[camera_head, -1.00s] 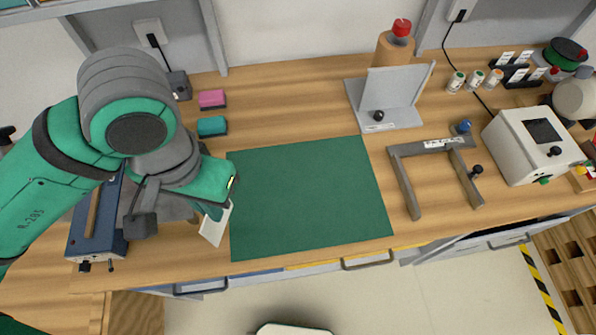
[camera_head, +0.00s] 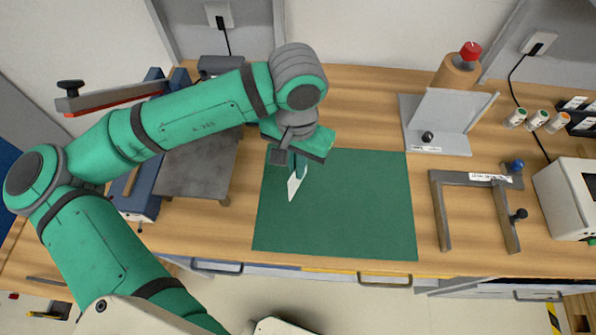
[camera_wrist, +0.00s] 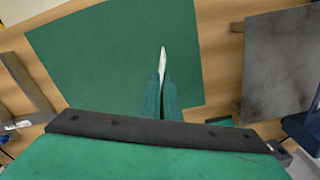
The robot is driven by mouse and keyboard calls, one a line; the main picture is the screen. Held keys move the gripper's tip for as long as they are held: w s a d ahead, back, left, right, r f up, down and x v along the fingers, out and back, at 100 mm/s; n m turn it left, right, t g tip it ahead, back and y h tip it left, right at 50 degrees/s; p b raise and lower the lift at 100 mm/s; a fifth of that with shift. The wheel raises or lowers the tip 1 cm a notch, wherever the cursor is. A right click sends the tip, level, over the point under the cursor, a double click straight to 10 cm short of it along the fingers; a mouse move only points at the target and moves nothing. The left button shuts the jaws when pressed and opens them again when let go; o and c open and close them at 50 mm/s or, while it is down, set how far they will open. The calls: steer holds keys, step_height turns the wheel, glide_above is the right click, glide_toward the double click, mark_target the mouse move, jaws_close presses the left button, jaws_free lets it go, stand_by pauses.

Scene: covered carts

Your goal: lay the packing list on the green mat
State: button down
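The packing list is a thin white sheet (camera_head: 294,186) held on edge below my gripper (camera_head: 297,168) in the head view. It also shows as a narrow white strip (camera_wrist: 163,62) in the wrist view, between the fingertips. My gripper (camera_wrist: 162,82) is shut on it. The green mat (camera_head: 345,205) lies flat on the wooden bench. The sheet is over the left part of the mat; in the wrist view the mat (camera_wrist: 105,60) spreads out behind it. The sheet appears above the mat, but I cannot tell how far.
A grey plate (camera_head: 200,165) on a blue device lies left of the mat. A grey angled stand (camera_head: 445,115) is behind right. A grey U-shaped frame (camera_head: 443,215) lies to the right. The mat's middle and right are bare.

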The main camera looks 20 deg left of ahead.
steer(key=shift+w+f, duration=0.1)
steer(key=shift+f, duration=1.6)
steer(key=shift+f, duration=0.35)
steer(key=c, duration=2)
jaws_free()
steer(key=shift+r, duration=0.1)
step_height(320, 180, up, 13)
steer(key=shift+f, duration=0.2)
